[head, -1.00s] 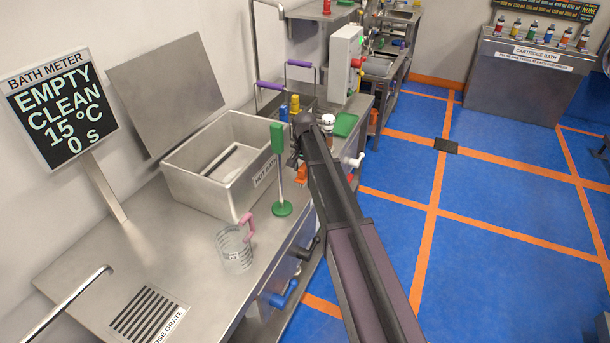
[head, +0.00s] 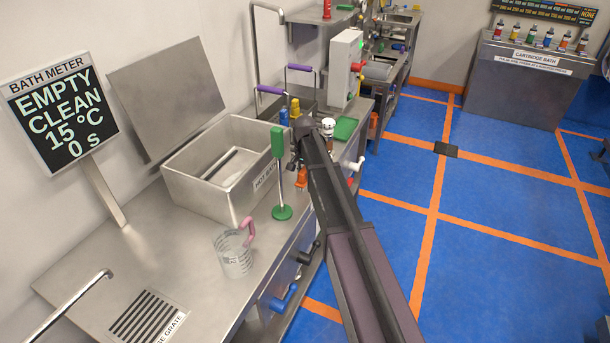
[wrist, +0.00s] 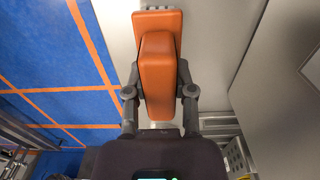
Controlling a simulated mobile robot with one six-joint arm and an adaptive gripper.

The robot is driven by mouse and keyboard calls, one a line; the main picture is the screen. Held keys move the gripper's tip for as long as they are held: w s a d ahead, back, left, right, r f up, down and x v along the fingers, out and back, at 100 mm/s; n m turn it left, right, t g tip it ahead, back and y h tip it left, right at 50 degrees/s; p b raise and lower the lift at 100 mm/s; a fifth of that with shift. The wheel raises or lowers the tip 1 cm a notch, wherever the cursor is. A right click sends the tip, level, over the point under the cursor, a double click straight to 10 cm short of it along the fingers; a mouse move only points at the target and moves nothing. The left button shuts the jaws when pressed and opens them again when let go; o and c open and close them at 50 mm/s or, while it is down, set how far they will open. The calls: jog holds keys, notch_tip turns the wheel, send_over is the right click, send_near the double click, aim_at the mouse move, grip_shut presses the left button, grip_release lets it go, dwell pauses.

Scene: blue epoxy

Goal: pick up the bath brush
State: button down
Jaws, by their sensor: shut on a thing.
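The bath brush appears to be the orange thing (wrist: 158,75) between my fingers in the wrist view. It has a long rounded block with a wider orange part behind it. My gripper (wrist: 160,92) is shut on it, one finger against each side. In the head view a small orange piece (head: 301,181) shows beside the end of my arm, behind the green paddle's stem. My arm hides most of the gripper there. Bristles cannot be made out clearly.
An open steel hot bath (head: 225,195) stands on the bench, left of my arm. A green paddle (head: 277,142) on a round green base stands at the bench's front edge. A clear jug (head: 234,256) with a pink handle stands nearer. Blue floor at right is open.

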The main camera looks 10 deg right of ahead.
jog(key=shift+r, duration=0.15)
notch_tip(320, 180, up, 4)
jog(key=p, duration=0.3)
jog(key=shift+f+p, duration=0.25)
jog(key=shift+p, duration=0.1)
jog(key=s+r+p, duration=0.1)
jog(key=s, duration=1.5)
jog(key=shift+d, duration=0.35)
jog(key=c, duration=1.3)
grip_release()
grip_shut()
jog(key=shift+r+p, duration=0.8)
jog(key=shift+d, duration=0.15)
